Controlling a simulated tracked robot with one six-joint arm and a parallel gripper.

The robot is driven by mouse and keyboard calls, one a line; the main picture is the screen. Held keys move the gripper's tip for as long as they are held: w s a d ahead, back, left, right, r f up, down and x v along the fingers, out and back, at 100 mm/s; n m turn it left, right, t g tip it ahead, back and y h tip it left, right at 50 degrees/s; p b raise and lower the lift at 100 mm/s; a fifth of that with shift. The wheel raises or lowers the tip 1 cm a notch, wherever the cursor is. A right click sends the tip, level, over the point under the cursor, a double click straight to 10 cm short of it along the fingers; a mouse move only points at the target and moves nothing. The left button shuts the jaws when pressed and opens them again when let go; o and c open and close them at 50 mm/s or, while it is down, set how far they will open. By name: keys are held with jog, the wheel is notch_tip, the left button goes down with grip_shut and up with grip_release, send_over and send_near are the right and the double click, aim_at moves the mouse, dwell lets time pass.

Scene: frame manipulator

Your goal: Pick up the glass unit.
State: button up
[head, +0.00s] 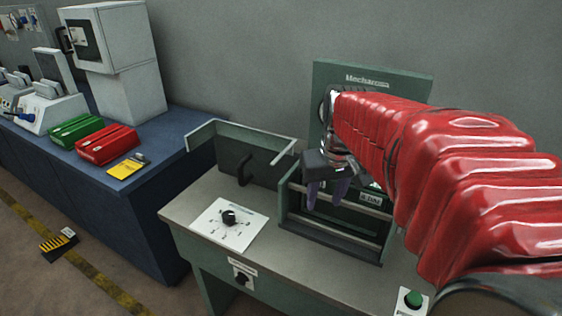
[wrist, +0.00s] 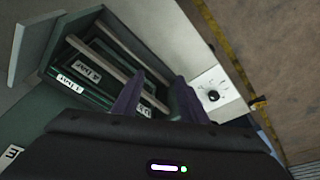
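No piece stands out clearly as the glass unit. Dark panels with white labels (wrist: 84,72) lie in a green frame (wrist: 128,45) in the wrist view; I cannot tell which, if any, is glass. In the head view the green frame (head: 335,246) stands on the bench, with a small white label (head: 371,199) behind its bars. My gripper (head: 325,200) hangs over this frame, fingers pointing down. In the wrist view its two purple-grey fingers (wrist: 160,82) are apart with nothing seen between them. My red-sleeved arm hides the right part of the frame.
A green panel lettered Mecharcon (head: 368,80) stands behind the frame. An opened green cover with a handle (head: 245,170) is to its left. A white dial plate (head: 229,224) lies on the bench (head: 190,210). A blue counter (head: 150,190) holds green and red boxes (head: 106,144).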

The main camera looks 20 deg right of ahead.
jog(key=w+d+r+n, duration=0.1)
jog(key=w+d, duration=0.1)
jog(key=d, duration=0.2)
jog(key=w+d+r+n, duration=0.1)
jog(key=w+d, duration=0.1)
jog(key=d, duration=0.3)
jog(key=w+d+r+n+g+y, duration=0.1)
jog(key=w+d+n, duration=0.1)
jog(key=d, duration=0.3)
jog(key=shift+w+r, duration=0.25)
jog(key=shift+r, duration=0.05)
jog(key=shift+w+r+n+y, duration=0.1)
jog(key=shift+r+n+y, duration=0.15)
jog(key=shift+r+n, duration=1.2)
jog(key=shift+w+r+n+y, duration=0.1)
jog(key=shift+r+n+y, duration=0.15)
jog(key=shift+r+n, duration=1.2)
jog(key=shift+a+f+n, duration=0.1)
jog(key=shift+f+n, duration=0.2)
jog(key=shift+f, duration=0.1)
jog(key=shift+w+a+f, duration=0.1)
jog(key=shift+w+f, duration=0.1)
jog(key=shift+f, duration=1.2)
jog(key=shift+w+a+f, duration=0.15)
jog(key=shift+f, duration=1.25)
jog(key=shift+w+a+f, duration=0.1)
jog(key=shift+w+f, duration=0.1)
jog(key=shift+f, duration=1.2)
jog(key=shift+f, duration=0.1)
